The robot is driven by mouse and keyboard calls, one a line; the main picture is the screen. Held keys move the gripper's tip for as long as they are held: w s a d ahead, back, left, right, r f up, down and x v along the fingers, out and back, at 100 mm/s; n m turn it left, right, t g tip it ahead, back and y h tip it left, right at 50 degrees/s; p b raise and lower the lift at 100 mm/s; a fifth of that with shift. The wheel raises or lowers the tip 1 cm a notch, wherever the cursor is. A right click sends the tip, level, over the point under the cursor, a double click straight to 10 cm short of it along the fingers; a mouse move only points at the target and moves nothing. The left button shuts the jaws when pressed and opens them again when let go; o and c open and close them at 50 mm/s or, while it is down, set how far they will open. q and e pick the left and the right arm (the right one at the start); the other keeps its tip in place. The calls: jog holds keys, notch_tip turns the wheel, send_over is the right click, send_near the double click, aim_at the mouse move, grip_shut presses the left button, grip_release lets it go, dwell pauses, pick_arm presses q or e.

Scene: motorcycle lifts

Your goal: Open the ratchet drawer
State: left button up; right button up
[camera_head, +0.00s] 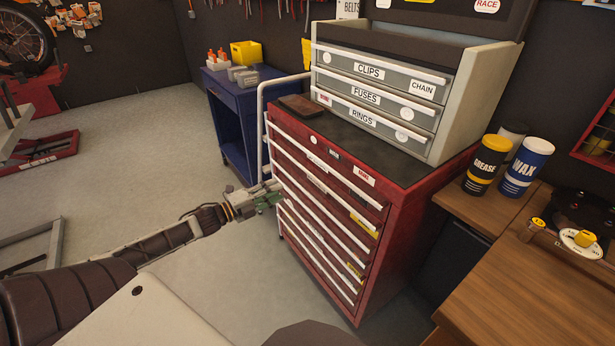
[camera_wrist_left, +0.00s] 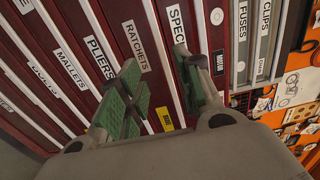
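The red tool cabinet (camera_head: 385,240) has a stack of shut drawers with long white bar handles. In the left wrist view, the ratchet drawer (camera_wrist_left: 140,75) carries a RATCHETS label (camera_wrist_left: 136,46), with PLIERS on one side and a partly hidden SPEC label on the other. My left gripper (camera_head: 268,198) is at the left part of the cabinet front. In the left wrist view, its green-padded fingers (camera_wrist_left: 157,62) are spread, with a white handle bar (camera_wrist_left: 160,50) between them. I cannot tell whether they touch it. My right gripper is not in view.
A grey drawer unit (camera_head: 380,95) stands on the cabinet. A white side rail (camera_head: 263,110) rises at its left edge. A blue cart (camera_head: 240,110) stands behind, and a wooden bench (camera_head: 530,270) is at the right. The floor left of the cabinet is clear near my arm.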

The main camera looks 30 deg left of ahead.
pick_arm(q)
jog(key=shift+w+d, duration=0.1)
jog(key=shift+w, duration=0.15)
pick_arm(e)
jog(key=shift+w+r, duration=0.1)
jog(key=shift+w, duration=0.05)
pick_arm(q)
jog(key=b, duration=0.2)
send_near(310, 175)
jog(key=shift+x, duration=1.85)
jog(key=shift+w+d+f, duration=0.1)
jog(key=shift+w+d, duration=0.05)
jog(key=shift+w, duration=0.5)
jog(key=shift+b+x, duration=0.35)
jog(key=shift+x, duration=1.6)
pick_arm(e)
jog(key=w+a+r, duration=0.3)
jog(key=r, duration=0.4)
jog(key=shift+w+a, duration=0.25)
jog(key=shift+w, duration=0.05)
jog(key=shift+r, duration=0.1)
